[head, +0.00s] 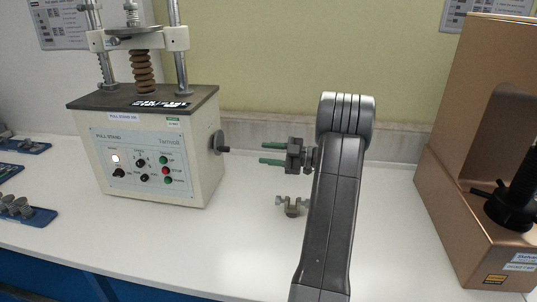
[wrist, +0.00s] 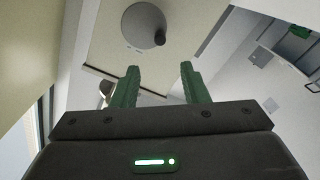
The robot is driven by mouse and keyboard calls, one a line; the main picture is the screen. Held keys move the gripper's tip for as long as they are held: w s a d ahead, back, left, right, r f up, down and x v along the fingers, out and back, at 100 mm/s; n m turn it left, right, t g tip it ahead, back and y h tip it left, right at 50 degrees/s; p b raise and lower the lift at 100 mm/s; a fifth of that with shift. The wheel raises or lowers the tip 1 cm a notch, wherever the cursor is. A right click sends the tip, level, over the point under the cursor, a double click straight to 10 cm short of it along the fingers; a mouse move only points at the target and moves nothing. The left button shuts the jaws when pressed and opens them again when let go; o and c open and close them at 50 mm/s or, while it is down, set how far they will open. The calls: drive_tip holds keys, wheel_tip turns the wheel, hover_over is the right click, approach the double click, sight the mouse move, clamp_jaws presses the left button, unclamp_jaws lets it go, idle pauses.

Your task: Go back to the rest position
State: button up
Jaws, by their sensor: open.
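My gripper (head: 272,153) is open and empty, its two green fingers pointing left toward the side of the pull-stand tester (head: 150,158). In the wrist view the two green fingers (wrist: 158,88) stand apart with nothing between them. The tester is a cream box with a dark top, a spring column and a front panel of buttons. Its black crank wheel (head: 218,142) is on its right side, left of my fingertips and apart from them. A round grey wheel with a dark knob (wrist: 145,25) shows beyond the fingers in the wrist view.
A small metal clamp-like part (head: 292,206) stands on the white bench (head: 240,245) below my gripper. A tall copper-brown machine (head: 455,170) stands at the right. Blue trays (head: 40,217) with metal pieces lie at the far left. A wall is behind the bench.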

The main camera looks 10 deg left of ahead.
sight(228, 150)
drive_tip(key=a, duration=0.4)
drive_tip(key=a+p, duration=0.1)
drive_tip(key=a, duration=0.8)
drive_tip(key=shift+s+a+r, duration=0.1)
drive_tip(key=shift+s+a, duration=0.3)
drive_tip(key=shift+d, duration=0.15)
